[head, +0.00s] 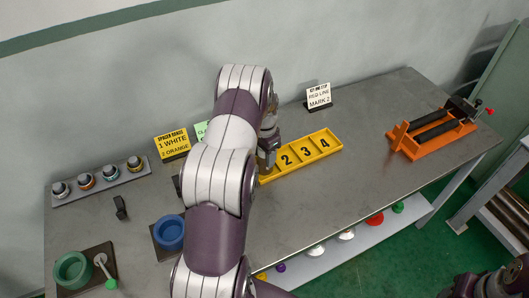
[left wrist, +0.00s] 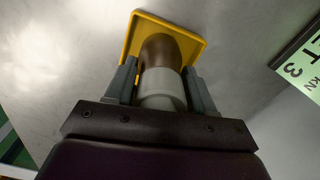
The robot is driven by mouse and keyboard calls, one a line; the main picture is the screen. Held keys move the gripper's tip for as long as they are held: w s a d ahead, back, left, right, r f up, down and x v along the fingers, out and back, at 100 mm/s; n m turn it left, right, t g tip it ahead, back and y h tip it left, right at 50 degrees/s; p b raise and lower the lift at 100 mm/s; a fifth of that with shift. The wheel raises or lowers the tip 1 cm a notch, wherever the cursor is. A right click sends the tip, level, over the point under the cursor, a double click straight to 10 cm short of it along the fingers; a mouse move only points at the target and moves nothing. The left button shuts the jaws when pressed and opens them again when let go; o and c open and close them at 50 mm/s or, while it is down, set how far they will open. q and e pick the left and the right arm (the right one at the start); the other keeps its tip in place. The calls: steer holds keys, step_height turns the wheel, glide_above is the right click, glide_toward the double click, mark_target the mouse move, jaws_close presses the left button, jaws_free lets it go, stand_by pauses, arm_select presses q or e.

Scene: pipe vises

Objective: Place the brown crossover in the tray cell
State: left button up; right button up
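The yellow tray (head: 302,167) lies on the bench, with cells marked 2, 3 and 4 showing; its left end is hidden behind my left gripper (head: 268,160). In the left wrist view, the brown crossover (left wrist: 162,48) has a brown far part and a pale grey near part. My left gripper (left wrist: 160,78) has a finger against each side of it. Its brown end is in or just above a cell at the end of the tray (left wrist: 197,42); I cannot tell whether it touches the floor. Part of my right arm shows at the bottom right of the head view; its finger state is unclear.
An orange vise (head: 432,138) stands at the bench's right end. A "mark 2" sign (head: 318,96) is behind the tray, and a yellow sign (head: 172,144) is left of my arm.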

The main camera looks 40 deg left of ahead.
arm_select(q)
steer(key=shift+o, duration=0.9)
steer(key=shift+r, duration=0.45)
step_height(320, 180, up, 11)
steer(key=shift+r+b, duration=0.1)
steer(key=shift+b, duration=0.25)
steer(key=s+d+r+n, duration=0.15)
steer(key=s+d, duration=0.35)
steer(key=d, duration=0.7)
steer(key=s+d+n+t, duration=0.1)
steer(key=s+d, duration=0.8)
steer(key=s, duration=0.3)
steer(key=shift+s+d, duration=0.35)
steer(key=shift+s, duration=0.05)
steer(key=shift+s+r, duration=0.1)
